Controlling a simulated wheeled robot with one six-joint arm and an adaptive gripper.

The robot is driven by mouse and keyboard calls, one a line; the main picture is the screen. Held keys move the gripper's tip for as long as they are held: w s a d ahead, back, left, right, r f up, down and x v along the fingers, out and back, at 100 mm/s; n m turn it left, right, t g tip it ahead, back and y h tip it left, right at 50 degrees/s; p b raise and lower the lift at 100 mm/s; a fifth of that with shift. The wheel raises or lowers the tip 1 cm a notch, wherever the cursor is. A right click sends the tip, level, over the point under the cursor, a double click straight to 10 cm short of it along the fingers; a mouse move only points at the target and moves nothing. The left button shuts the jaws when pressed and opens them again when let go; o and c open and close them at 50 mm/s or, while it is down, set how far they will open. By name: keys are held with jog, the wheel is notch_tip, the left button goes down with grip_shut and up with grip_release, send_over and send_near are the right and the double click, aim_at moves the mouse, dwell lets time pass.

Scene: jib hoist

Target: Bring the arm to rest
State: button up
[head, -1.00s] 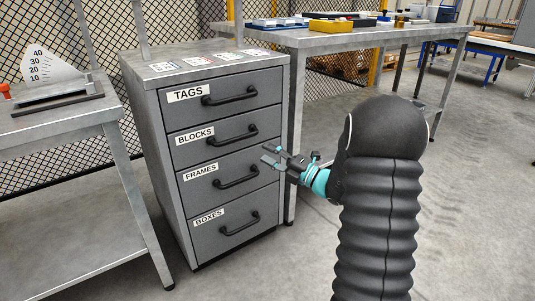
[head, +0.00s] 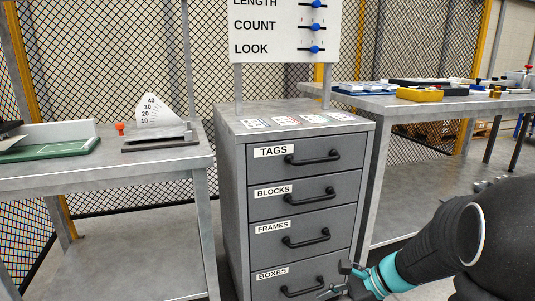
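My gripper (head: 338,283) is low at the bottom right of the head view, in front of the lowest drawer of a grey cabinet (head: 232,200). My black arm with a teal wrist band comes in from the right edge. The cabinet's drawers, labelled TAGS (head: 338,173), BLOCKS (head: 337,198), FRAMES (head: 345,217) and BOXES (head: 302,271), all look closed. I cannot tell whether the fingers touch the BOXES drawer or its handle.
A white board (head: 270,30) with blue sliders stands behind the cabinet. A right bench (head: 400,103) holds a yellow bin (head: 419,94). Mesh fencing stands behind.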

jog(key=s+d+r+n+t+h+p, duration=0.1)
jog(key=s+r+n+t+h+p, duration=0.2)
jog(key=s+r+n+h, duration=0.6)
jog(key=s+r+n+p, duration=0.1)
jog(key=s+r+n, duration=0.6)
jog(key=n, duration=0.1)
jog(key=shift+d+r+n+t, duration=0.25)
jog(key=shift+r+n+t, duration=0.05)
jog(key=shift+r+n, duration=0.1)
jog(key=shift+s, duration=0.1)
